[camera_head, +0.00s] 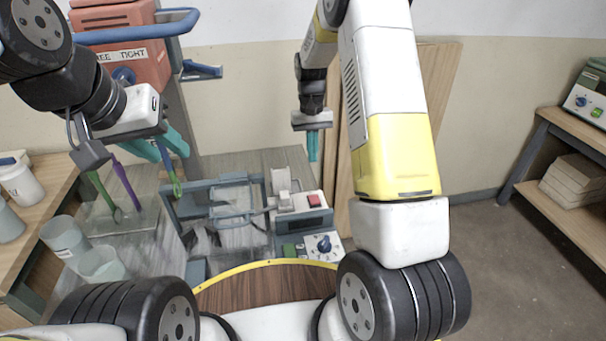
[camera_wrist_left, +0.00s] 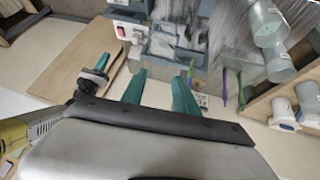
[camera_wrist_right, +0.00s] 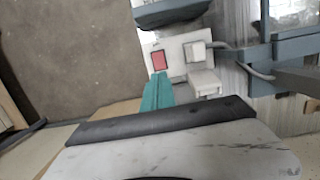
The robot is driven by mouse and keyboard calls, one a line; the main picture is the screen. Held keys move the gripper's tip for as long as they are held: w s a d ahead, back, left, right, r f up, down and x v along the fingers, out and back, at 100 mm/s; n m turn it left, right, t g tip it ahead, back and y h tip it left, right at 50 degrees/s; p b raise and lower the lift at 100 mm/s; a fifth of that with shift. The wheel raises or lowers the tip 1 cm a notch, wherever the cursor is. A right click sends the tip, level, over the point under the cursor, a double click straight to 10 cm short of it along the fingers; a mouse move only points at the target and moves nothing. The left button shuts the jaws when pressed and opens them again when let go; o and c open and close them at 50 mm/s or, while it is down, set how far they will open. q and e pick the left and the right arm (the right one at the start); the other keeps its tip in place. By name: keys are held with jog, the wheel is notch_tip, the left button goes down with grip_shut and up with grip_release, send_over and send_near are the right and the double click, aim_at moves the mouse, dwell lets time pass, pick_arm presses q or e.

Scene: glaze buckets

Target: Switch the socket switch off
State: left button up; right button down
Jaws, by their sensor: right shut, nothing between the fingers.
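The socket switch is a red rocker (camera_head: 314,200) on a pale socket plate. It shows in the right wrist view (camera_wrist_right: 158,60) and left wrist view (camera_wrist_left: 120,31); I cannot tell its rocker position. A white plug (camera_wrist_right: 204,82) with a grey cord sits beside it on the plate (camera_wrist_right: 179,66). My right gripper (camera_head: 313,146) is shut and empty, its teal fingers pointing down above and behind the switch, apart from it. In the right wrist view its fingertips (camera_wrist_right: 158,82) appear just below the switch. My left gripper (camera_head: 163,148) is open and empty, off to the left.
A blue-grey frame (camera_head: 222,200) stands left of the socket. A control box with a blue knob (camera_head: 325,244) is in front. Green and purple sticks (camera_head: 127,187) and cups (camera_head: 65,237) stand under the left gripper. A wooden board (camera_head: 441,90) leans behind my right arm.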

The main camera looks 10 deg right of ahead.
aim_at(314, 200)
dwell(0.3)
jog(key=f, duration=0.4)
jog(key=s+f, duration=0.1)
jog(key=f, duration=0.4)
jog(key=s+f, duration=0.1)
jog(key=f, duration=0.3)
jog(key=shift+s+f, duration=0.25)
jog(key=shift+f, duration=0.1)
